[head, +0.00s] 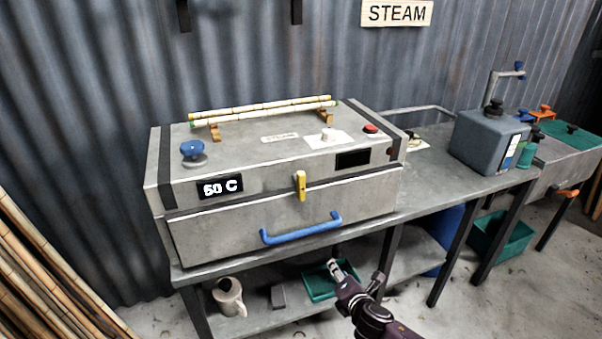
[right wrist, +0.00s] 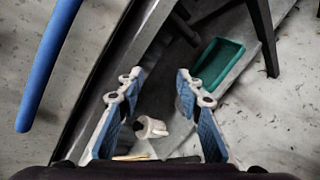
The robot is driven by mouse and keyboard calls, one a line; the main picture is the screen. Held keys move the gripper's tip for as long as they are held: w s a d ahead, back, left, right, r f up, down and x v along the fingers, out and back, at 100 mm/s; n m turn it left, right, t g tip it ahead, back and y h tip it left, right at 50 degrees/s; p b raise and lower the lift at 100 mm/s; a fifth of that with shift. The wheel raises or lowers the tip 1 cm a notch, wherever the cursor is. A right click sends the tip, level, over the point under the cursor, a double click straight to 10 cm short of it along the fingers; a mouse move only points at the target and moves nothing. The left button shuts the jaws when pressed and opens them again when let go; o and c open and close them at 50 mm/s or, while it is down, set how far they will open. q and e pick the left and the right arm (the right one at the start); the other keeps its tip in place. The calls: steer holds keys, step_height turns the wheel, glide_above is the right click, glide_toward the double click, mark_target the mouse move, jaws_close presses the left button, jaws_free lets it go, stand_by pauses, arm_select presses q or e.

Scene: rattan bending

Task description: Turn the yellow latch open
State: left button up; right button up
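The yellow latch (head: 301,186) stands upright on the front of the grey metal steam box (head: 215,245), across the seam between lid and lower front. My right gripper (head: 356,273) is below and to the right of the latch in the head view, in front of the table's lower shelf and apart from the latch. In the right wrist view my right gripper (right wrist: 157,78) has its two blue-padded fingers spread with nothing held between them. The latch does not show in the right wrist view. My left gripper is not in view.
A blue handle (head: 302,229) sticks out below the latch; it also shows in the right wrist view (right wrist: 47,65). The lid carries a blue knob (head: 194,151), a red button (head: 371,129) and bamboo rods (head: 262,109). A pitcher (head: 229,296) and green tray (head: 318,285) sit on the lower shelf.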

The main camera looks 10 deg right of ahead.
steer(key=w+a+r+n+t+y, duration=0.15)
steer(key=r+n, duration=0.25)
steer(key=r, duration=0.5)
steer(key=w+a+r+n+t, duration=0.2)
steer(key=a+r+n, duration=0.1)
steer(key=r, duration=0.6)
steer(key=n+t+y+p, duration=0.1)
steer(key=n+y, duration=0.1)
steer(key=n, duration=0.4)
glide_toward(303, 180)
steer(key=w, duration=0.3)
steer(key=shift+a+p+x, duration=0.2)
steer(key=shift+p+x, duration=0.2)
steer(key=shift+x, duration=1.7)
steer(key=shift+a+p+x, duration=0.15)
steer(key=shift+p+x, duration=0.2)
steer(key=shift+x, duration=1.7)
steer(key=shift+s, duration=0.1)
jaws_close()
